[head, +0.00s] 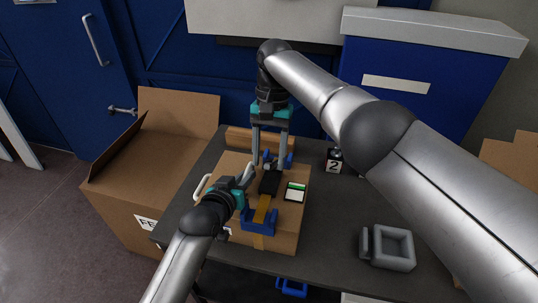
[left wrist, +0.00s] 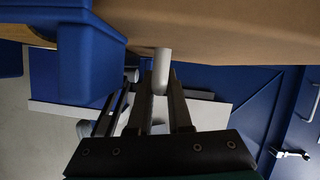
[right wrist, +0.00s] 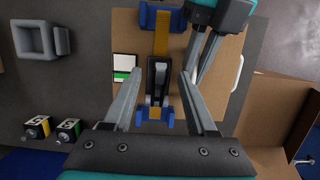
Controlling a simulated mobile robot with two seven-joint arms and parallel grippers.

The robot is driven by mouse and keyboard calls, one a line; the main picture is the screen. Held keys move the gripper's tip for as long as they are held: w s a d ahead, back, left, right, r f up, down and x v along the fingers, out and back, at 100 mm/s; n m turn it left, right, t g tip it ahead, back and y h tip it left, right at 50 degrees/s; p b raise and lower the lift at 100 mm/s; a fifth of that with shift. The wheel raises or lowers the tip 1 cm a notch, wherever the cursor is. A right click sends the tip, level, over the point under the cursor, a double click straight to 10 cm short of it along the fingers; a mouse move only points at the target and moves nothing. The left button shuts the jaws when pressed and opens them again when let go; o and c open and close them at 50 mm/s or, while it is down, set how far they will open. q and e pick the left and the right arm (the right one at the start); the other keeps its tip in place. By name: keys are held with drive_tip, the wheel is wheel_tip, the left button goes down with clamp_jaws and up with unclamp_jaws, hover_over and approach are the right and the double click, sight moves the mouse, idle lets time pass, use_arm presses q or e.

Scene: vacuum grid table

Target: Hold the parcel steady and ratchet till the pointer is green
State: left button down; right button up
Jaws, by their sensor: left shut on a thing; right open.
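The brown cardboard parcel (head: 283,236) lies on the dark table. An orange strap (head: 263,209) runs over it between blue end pieces (head: 259,221). The black ratchet (right wrist: 158,78) sits on the strap. The gauge (head: 295,191) beside it shows a white face and a green band; its pointer is too small to read. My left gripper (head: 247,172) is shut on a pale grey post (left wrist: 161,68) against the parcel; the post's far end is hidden. My right gripper (right wrist: 160,102) is open, pointing down, its fingers on either side of the ratchet's handle end, apparently not gripping it.
A white loop handle (head: 200,187) is at the parcel's left side. A grey square tray (head: 388,248) stands on the table's right. Number blocks (head: 334,160) stand behind. An open carton (head: 150,165) is at left, and a blue box (head: 425,85) behind. The table between parcel and tray is clear.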

sight(269, 162)
drive_tip(key=s+v, duration=0.2)
drive_tip(key=v, duration=0.7)
drive_tip(key=shift+a+r, duration=0.3)
drive_tip(key=shift+r, duration=0.35)
drive_tip(key=shift+c, duration=0.2)
drive_tip(key=shift+w+r, duration=0.1)
drive_tip(key=shift+r, duration=0.05)
drive_tip(key=shift+c, duration=1.4)
drive_tip(key=shift+w+d+r+t+h, duration=0.1)
drive_tip(key=shift+w+r+t+h, duration=0.1)
drive_tip(key=shift+r+t, duration=0.3)
drive_tip(key=shift+w+d+r+t+h, duration=0.1)
drive_tip(key=shift+w+r+t, duration=0.15)
drive_tip(key=shift+r+t, duration=0.2)
drive_tip(key=c, duration=0.5)
drive_tip(key=shift+r+t, duration=0.35)
drive_tip(key=shift+r, duration=0.1)
clamp_jaws()
drive_tip(key=shift+s+r+t+h, duration=0.1)
drive_tip(key=shift+r+t+h, duration=0.2)
drive_tip(key=shift+r+t, duration=0.45)
